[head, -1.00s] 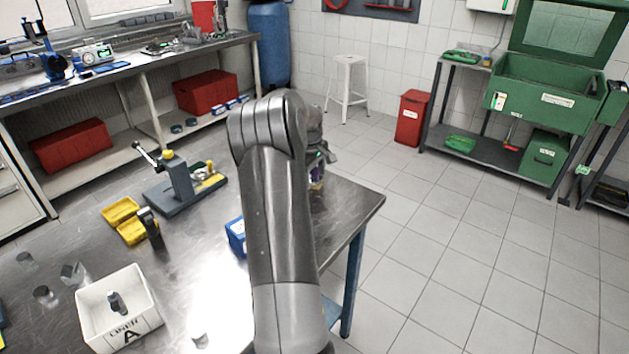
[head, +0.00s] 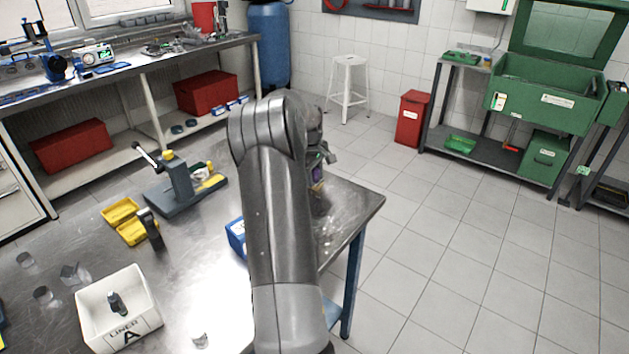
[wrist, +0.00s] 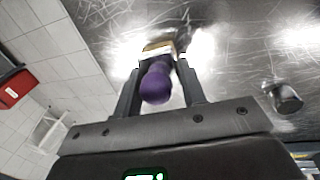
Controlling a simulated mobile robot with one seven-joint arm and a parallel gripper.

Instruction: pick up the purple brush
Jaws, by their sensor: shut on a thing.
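The purple brush (wrist: 157,84) sits between the two fingers of my gripper (wrist: 160,70) in the wrist view. Its rounded purple handle points toward the camera, and a tan and dark end shows beyond the fingers. My gripper is shut on it. In the head view my arm hides most of the gripper, and a small purple patch of the brush (head: 317,173) shows to the right of the arm, over the right end of the metal table (head: 345,215). A dark shadow lies on the table below it.
A metal cylinder (wrist: 285,97) stands on the table at the right of the wrist view. A blue box (head: 236,238) is left of my arm. A white bin (head: 140,328), yellow trays (head: 121,211) and a grey stand (head: 182,186) are farther left. Open floor lies right of the table.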

